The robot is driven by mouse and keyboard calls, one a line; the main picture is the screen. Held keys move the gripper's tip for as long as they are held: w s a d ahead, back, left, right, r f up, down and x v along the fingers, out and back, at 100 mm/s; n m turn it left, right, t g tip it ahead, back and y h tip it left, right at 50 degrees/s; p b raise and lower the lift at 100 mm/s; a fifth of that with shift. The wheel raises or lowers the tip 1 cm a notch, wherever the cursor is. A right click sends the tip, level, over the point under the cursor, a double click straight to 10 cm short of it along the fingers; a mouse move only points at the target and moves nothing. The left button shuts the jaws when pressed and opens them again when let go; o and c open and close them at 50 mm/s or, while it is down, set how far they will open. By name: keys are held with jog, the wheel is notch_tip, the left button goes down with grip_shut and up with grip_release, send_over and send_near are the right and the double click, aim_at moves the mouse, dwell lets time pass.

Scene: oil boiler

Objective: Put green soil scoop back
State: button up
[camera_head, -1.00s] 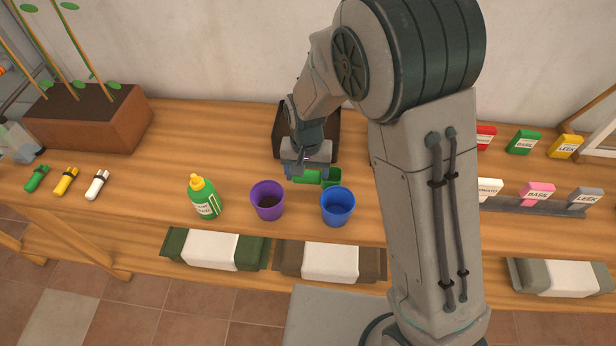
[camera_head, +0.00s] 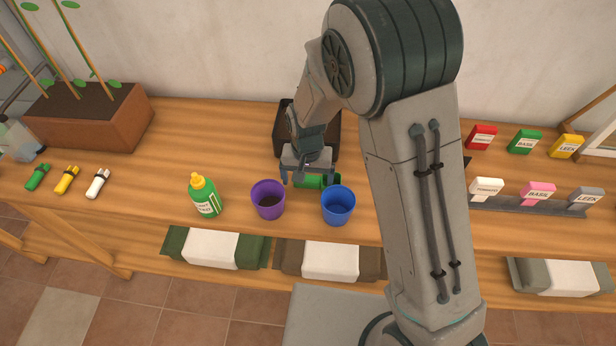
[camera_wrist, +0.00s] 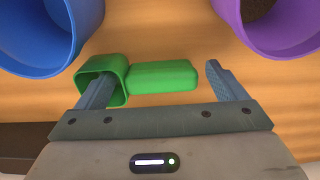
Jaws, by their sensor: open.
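The green soil scoop (camera_wrist: 163,77) lies on the wooden table just in front of the dark tray (camera_head: 326,128). It also shows in the head view (camera_head: 311,182), partly hidden by my gripper. In the wrist view its hollow end is at the left and its solid handle at the right. My gripper (camera_wrist: 158,90) is open over the scoop. Its left finger overlaps the scoop's hollow end, and its right finger is apart from the handle's tip. In the head view my gripper (camera_head: 307,178) is low at the tray's front. I cannot tell whether a finger touches the scoop.
A purple pot (camera_head: 268,200) and a blue pot (camera_head: 338,206) stand close in front of the scoop. A green bottle (camera_head: 204,196) stands to their left. Seed packets (camera_head: 525,142) are at the right. A brown planter (camera_head: 88,118) is at the far left.

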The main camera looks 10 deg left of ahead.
aim_at(308, 179)
notch_tip(308, 179, up, 12)
jog(key=shift+r+b, duration=0.2)
jog(key=shift+b, duration=0.25)
jog(key=s+d+r+t, duration=0.1)
jog(key=s+d+r, duration=0.15)
jog(key=d, duration=0.35)
jog(key=s+d+r, duration=0.1)
jog(key=d+r, duration=0.3)
jog(key=d, duration=0.2)
jog(key=s+d+r+t, duration=0.2)
jog(key=s+d, duration=0.8)
jog(key=d, duration=0.1)
jog(key=shift+s+d+r, duration=0.2)
jog(key=shift+s+d, duration=0.1)
jog(key=shift+m, duration=0.3)
